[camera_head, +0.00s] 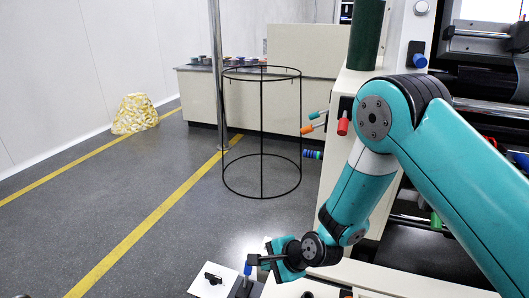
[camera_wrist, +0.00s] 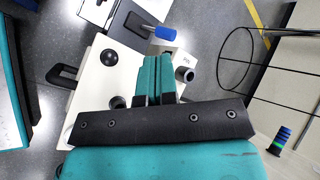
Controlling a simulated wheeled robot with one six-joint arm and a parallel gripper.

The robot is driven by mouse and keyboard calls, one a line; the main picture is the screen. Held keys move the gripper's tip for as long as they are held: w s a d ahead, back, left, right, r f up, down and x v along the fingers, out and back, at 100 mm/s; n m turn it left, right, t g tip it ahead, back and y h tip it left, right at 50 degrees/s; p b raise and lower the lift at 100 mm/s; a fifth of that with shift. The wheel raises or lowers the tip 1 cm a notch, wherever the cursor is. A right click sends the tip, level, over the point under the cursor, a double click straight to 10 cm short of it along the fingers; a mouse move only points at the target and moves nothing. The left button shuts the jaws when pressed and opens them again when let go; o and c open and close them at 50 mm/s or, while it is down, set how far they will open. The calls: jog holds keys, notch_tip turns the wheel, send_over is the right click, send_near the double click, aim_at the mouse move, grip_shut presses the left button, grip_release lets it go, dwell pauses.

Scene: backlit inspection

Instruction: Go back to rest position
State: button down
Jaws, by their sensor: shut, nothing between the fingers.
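My gripper (camera_head: 276,258) is low in the front middle of the head view, at the end of my bent teal arm. In the wrist view its two teal fingers (camera_wrist: 157,76) lie side by side, shut and empty. They point over a white panel (camera_wrist: 88,90) that carries a black ball knob (camera_wrist: 110,57) and a black round fitting (camera_wrist: 184,74). A blue-ended lever (camera_wrist: 165,32) lies just beyond the fingertips. I cannot tell whether the fingers touch anything.
A black wire-frame cylinder (camera_head: 262,154) stands on the floor beyond the arm. A pale counter (camera_head: 202,98) with several small dishes stands behind it. A machine with coloured handles (camera_head: 343,123) is on the right. The grey floor (camera_head: 110,205) at left is clear, except a yellow-white patterned object (camera_head: 135,113).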

jog(key=s+d+r+n+g, duration=0.1)
jog(key=s+r+n, duration=0.15)
jog(key=r, duration=0.35)
jog(key=s+d+r+n+g, duration=0.1)
jog(key=s+d+r+n, duration=0.1)
jog(key=r+n, duration=0.35)
jog(key=s+d+r+n, duration=0.1)
jog(key=s+r, duration=0.1)
jog(key=r, duration=0.5)
jog(key=s+d+r+n+g+h, duration=0.1)
jog(key=s+d+r+n+h, duration=0.1)
jog(key=s+d+r+n, duration=0.5)
jog(key=s+d+r+n+g+h, duration=0.1)
jog(key=s+d+r+n, duration=0.25)
jog(key=s, duration=0.55)
notch_tip(320, 180, up, 13)
jog(key=p, duration=1.2)
jog(key=shift+a, duration=0.3)
jog(key=shift+s+f, duration=0.1)
jog(key=shift+f, duration=0.15)
